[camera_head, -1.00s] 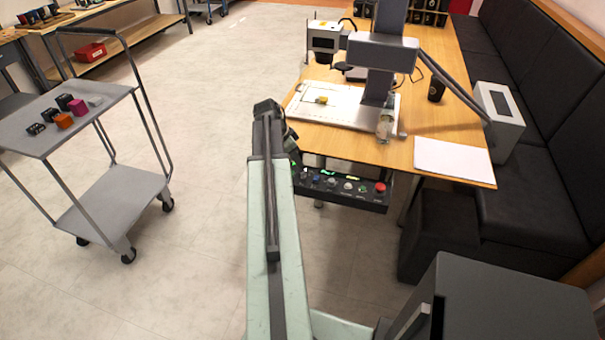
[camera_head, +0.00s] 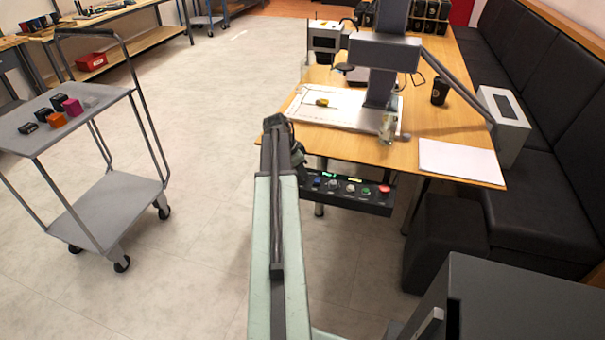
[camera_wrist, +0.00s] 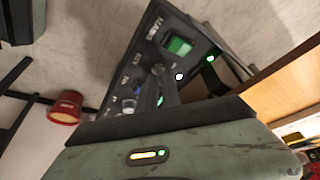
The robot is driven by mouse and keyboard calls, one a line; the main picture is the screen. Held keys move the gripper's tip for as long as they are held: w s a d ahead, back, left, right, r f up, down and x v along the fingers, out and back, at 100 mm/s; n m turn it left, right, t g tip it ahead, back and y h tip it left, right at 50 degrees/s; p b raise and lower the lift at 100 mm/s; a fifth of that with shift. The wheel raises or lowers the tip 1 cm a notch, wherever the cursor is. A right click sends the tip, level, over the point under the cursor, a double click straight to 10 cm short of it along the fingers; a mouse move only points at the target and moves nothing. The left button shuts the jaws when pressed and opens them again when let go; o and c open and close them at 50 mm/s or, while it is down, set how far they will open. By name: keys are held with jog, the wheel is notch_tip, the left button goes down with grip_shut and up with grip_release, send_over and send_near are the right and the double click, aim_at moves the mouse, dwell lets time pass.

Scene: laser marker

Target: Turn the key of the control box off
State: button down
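The control box (camera_head: 345,203) is a black panel under the table's front edge, with a red button, several other knobs and small lit displays. Its left end is hidden behind my arm in the head view. My gripper (camera_head: 287,143) is at that left end, seen from behind, with its fingers not clear. A grey upright part near the panel's middle may be the key or a finger; I cannot tell which.
The wooden table (camera_head: 450,128) carries the laser marker (camera_head: 383,52) and a white sheet (camera_head: 460,162). A black stool (camera_head: 445,240) stands right of the box. A grey trolley (camera_head: 110,195) stands at the left. The floor between is clear.

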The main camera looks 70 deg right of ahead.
dwell(0.4)
jog(key=n, duration=0.2)
jog(key=n+t+h, duration=0.1)
jog(key=n, duration=0.1)
jog(key=shift+s+a+n+t, duration=0.1)
jog(key=shift+s+n+t, duration=0.05)
jog(key=shift+n+t, duration=0.15)
jog(key=n+t, duration=0.1)
jog(key=n, duration=0.3)
jog(key=shift+s+t, duration=0.15)
jog(key=shift+t, duration=0.25)
jog(key=n, duration=0.2)
jog(key=n+t, duration=0.1)
jog(key=n, duration=0.2)
jog(key=shift+s+t, duration=0.1)
jog(key=shift+t, duration=0.2)
jog(key=shift+n+t+y, duration=0.35)
jog(key=shift+n, duration=0.75)
jog(key=shift+n+t+y, duration=0.35)
jog(key=shift+n, duration=0.75)
jog(key=c, duration=1.6)
grip_release()
